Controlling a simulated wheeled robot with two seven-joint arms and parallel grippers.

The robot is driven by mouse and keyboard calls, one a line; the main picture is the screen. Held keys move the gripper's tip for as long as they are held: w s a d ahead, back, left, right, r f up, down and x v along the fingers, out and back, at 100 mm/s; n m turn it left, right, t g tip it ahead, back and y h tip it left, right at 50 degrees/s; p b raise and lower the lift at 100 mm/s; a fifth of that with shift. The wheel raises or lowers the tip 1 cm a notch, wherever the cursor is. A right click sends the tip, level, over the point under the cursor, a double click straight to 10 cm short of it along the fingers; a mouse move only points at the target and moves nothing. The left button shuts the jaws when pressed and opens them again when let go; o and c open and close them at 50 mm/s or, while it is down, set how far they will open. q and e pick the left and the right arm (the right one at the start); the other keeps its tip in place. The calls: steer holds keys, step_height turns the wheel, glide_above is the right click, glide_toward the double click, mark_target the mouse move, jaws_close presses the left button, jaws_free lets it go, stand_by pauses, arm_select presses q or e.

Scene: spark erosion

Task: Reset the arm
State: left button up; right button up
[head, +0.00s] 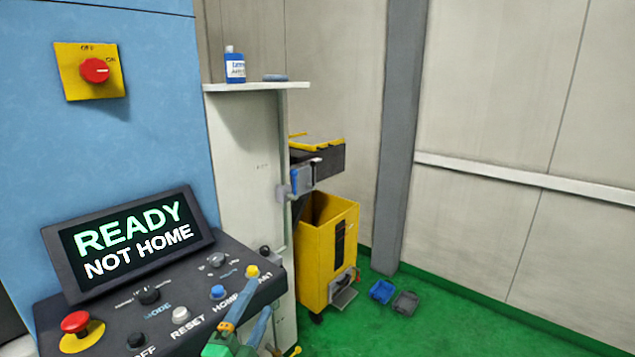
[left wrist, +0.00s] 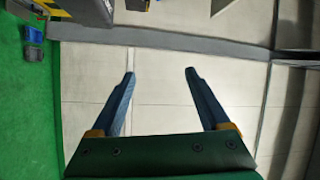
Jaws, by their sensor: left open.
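My left gripper (head: 253,308) is at the bottom of the head view, in front of the right end of the control panel (head: 190,285). Its two blue fingers are apart and empty, and they also show in the left wrist view (left wrist: 160,73) with only wall and floor beyond. The panel's screen (head: 130,240) reads "READY NOT HOME". The panel carries a white RESET button (head: 180,314), a blue HOME button (head: 217,292) and a yellow button (head: 252,271) whose label is partly hidden. My right gripper is not in view.
A red emergency button (head: 75,322) sits at the panel's left. A red rotary switch (head: 94,70) is on the blue cabinet. A yellow bin cart (head: 325,255) stands behind the panel. Blue (head: 382,291) and grey (head: 405,302) trays lie on the green floor. The right side is open.

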arm_select(q)
steer(key=s+a+f+n+g+y, duration=0.35)
steer(key=s+f+n, duration=0.25)
steer(key=f, duration=0.2)
steer(key=s+a+f+n+g+y, duration=0.2)
steer(key=s+a+f+n+g, duration=0.1)
steer(key=s+f+n+g, duration=0.4)
steer(key=s+f+n+g+h, duration=0.1)
steer(key=s+f+n+g, duration=0.4)
steer(key=s, duration=1.1)
step_height(320, 180, down, 23)
steer(key=s+m+g+b, duration=0.1)
steer(key=s+m+b, duration=0.1)
steer(key=s, duration=0.1)
steer(key=s+a+f+g+b, duration=0.1)
steer(key=s+f, duration=0.9)
steer(key=shift+s+a+b, duration=0.3)
steer(key=shift+s+b, duration=0.05)
steer(key=shift+s, duration=0.05)
